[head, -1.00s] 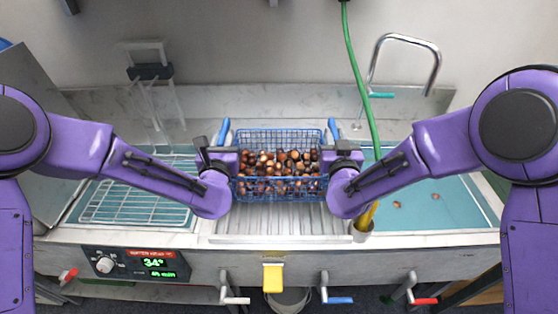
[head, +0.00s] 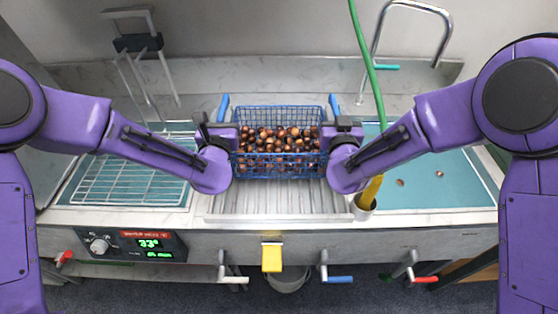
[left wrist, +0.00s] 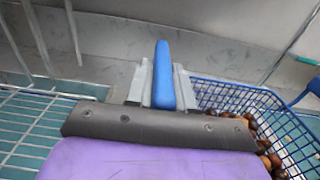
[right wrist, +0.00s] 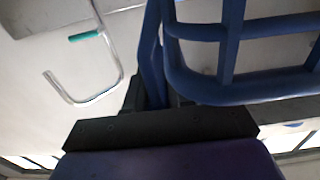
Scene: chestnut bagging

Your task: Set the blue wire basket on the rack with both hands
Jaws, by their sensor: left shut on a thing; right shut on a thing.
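The blue wire basket (head: 279,172), full of brown chestnuts, is level over the ribbed metal drainboard (head: 280,203) in the middle of the head view. Whether its bottom touches the ribs I cannot tell. My left gripper (head: 221,132) is shut on its left blue handle (left wrist: 163,75), which stands up between the fingers in the left wrist view. My right gripper (head: 343,131) is shut on the right handle (head: 334,106); in the right wrist view the basket's bars (right wrist: 240,85) loom close and the fingers are mostly hidden. A white wire rack (head: 130,184) lies over the teal basin at left.
A teal basin (head: 435,195) with a few loose chestnuts is at right. A green hose (head: 368,70) and a metal faucet (head: 448,35) rise behind. A yellow-handled tool (head: 371,190) stands in a cup right of the drainboard. A control panel (head: 130,245) is at front left.

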